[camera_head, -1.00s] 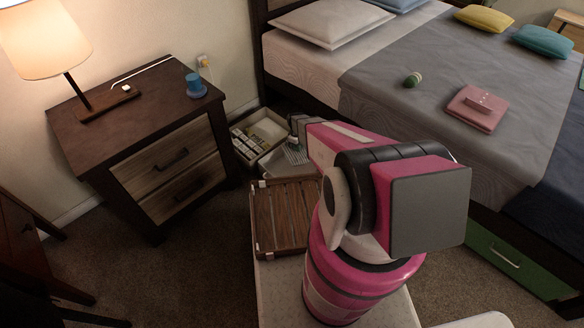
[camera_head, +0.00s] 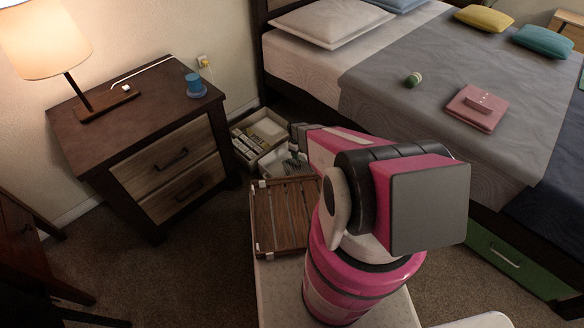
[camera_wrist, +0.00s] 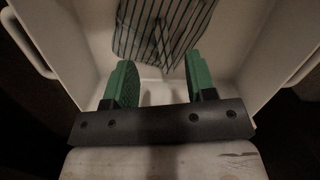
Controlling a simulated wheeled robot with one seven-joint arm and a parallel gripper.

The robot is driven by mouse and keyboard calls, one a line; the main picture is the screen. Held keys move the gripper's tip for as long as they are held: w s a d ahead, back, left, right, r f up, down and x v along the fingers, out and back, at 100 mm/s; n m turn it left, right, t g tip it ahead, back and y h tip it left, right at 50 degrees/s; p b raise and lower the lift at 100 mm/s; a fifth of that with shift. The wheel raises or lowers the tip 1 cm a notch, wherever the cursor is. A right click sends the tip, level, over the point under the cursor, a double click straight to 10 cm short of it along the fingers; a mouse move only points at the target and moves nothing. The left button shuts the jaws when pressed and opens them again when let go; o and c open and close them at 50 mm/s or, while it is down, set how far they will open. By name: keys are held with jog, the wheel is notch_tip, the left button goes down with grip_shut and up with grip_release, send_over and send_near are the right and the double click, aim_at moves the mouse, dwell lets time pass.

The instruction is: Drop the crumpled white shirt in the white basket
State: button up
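The shirt (camera_wrist: 165,28) shows in the wrist view as a pale grey-white cloth with dark stripes. It lies inside the white basket (camera_wrist: 256,50), past my fingertips, and its far part is cut off by the picture's top edge. My gripper (camera_wrist: 163,80) has green fingers spread apart with nothing between them. It points down into the basket, and the basket floor shows between the fingers. In the head view the white basket (camera_head: 270,168) is on the floor between the nightstand and the bed, partly hidden by my arm and a wooden slatted piece.
A pale box (camera_head: 243,132) with several packets stands just behind the basket. The wooden slatted piece (camera_head: 280,215) is in front of it. The nightstand (camera_head: 130,115) is at left, and the bed (camera_head: 370,110) is at right, close to my arm.

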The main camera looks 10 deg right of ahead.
notch_tip(320, 180, up, 11)
jog(key=a, duration=0.1)
jog(key=shift+w+f, duration=0.15)
jog(key=shift+w, duration=0.3)
dwell(0.5)
